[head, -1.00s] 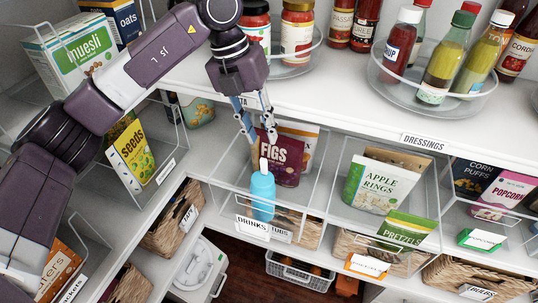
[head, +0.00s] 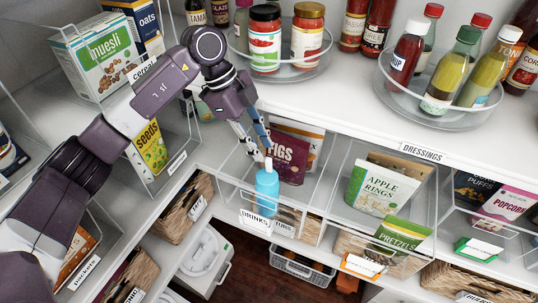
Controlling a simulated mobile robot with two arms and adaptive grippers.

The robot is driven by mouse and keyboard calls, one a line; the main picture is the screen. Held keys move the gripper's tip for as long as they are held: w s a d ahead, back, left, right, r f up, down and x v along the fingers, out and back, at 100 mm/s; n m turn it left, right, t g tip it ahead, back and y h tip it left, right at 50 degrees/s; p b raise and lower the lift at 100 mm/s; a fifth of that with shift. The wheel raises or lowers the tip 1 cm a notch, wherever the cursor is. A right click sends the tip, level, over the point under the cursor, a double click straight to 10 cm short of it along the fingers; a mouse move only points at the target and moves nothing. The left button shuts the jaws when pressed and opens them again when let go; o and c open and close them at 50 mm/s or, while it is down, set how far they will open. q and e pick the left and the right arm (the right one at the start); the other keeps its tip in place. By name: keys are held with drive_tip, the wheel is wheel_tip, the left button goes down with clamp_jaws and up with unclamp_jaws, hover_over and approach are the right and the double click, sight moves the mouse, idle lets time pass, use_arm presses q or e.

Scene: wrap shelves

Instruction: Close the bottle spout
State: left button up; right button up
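The bottle (head: 267,188) is light blue with a white spout (head: 268,164) that points up. It stands upright by the clear front wall of the bin labelled DRINKS, in the middle of the head view. My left gripper (head: 264,152) points down from above, with its slim fingertips just over the spout. The fingers look apart with a narrow gap. I cannot tell whether a fingertip touches the spout. My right gripper is out of view.
A FIGS pouch (head: 287,158) stands right behind the bottle. An APPLE RINGS pouch (head: 382,190) is in the bin to the right. The upper white shelf, with a turntable (head: 437,121) of dressing bottles, overhangs behind. Wicker baskets (head: 187,207) sit lower down.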

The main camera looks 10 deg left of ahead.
sight(268, 158)
use_arm(q)
drive_tip(key=shift+p+x, duration=0.65)
drive_tip(key=shift+x, duration=1.85)
clamp_jaws()
